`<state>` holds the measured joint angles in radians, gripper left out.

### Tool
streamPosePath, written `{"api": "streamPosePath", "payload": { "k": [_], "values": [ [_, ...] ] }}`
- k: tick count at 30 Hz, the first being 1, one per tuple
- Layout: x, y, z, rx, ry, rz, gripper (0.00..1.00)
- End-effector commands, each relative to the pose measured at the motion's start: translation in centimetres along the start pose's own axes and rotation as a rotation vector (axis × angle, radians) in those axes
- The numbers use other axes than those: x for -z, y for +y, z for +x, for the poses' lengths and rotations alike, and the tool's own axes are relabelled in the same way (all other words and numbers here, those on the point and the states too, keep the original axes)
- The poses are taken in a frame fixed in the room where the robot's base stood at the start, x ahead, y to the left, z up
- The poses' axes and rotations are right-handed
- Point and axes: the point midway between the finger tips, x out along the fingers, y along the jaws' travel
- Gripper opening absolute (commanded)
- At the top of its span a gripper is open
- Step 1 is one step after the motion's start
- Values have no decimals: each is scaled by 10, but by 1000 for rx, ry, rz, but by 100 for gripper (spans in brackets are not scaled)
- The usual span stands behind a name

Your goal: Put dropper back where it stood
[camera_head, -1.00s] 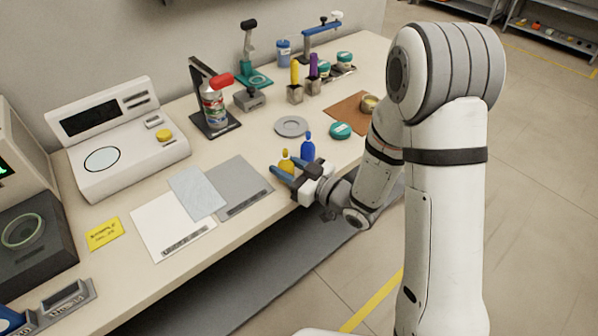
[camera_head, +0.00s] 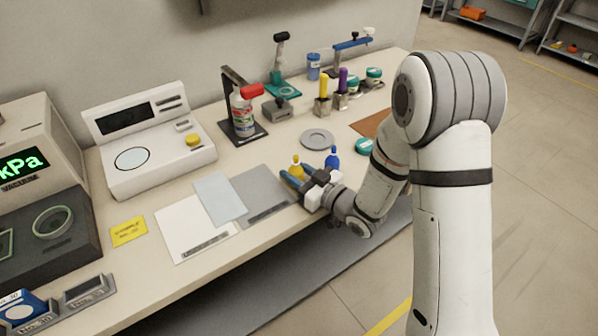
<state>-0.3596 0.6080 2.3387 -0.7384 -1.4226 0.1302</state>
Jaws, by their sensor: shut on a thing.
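A small yellow dropper bottle (camera_head: 297,169) is near the front edge of the bench. My gripper (camera_head: 298,175) reaches over the edge from the right, its blue fingers on either side of the yellow dropper and shut on it. The fingers hide its lower part, so I cannot tell whether its base touches the bench. A similar blue dropper bottle (camera_head: 333,158) stands upright just behind and to the right of my gripper, apart from the fingers.
A grey ring dish (camera_head: 317,138) and a teal-lidded jar (camera_head: 364,146) are behind the droppers. A grey sheet (camera_head: 258,201) and a white sheet (camera_head: 188,236) lie to the left.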

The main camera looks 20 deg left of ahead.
Motion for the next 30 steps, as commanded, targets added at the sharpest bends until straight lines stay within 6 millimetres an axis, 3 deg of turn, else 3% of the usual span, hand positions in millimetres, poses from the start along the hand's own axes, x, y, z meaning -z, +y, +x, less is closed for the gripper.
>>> {"api": "streamPosePath", "payload": {
  "k": [8, 9, 16, 26, 30],
  "values": [
    [-4, 0, 0, 0, 0, 0, 12],
    [-3, 0, 0, 0, 0, 0, 37],
    [-2, 0, 0, 0, 0, 0, 56],
    [2, 0, 0, 0, 0, 0, 56],
    [-1, 2, -20, -4, -2, 0, 56]
  ]
}}
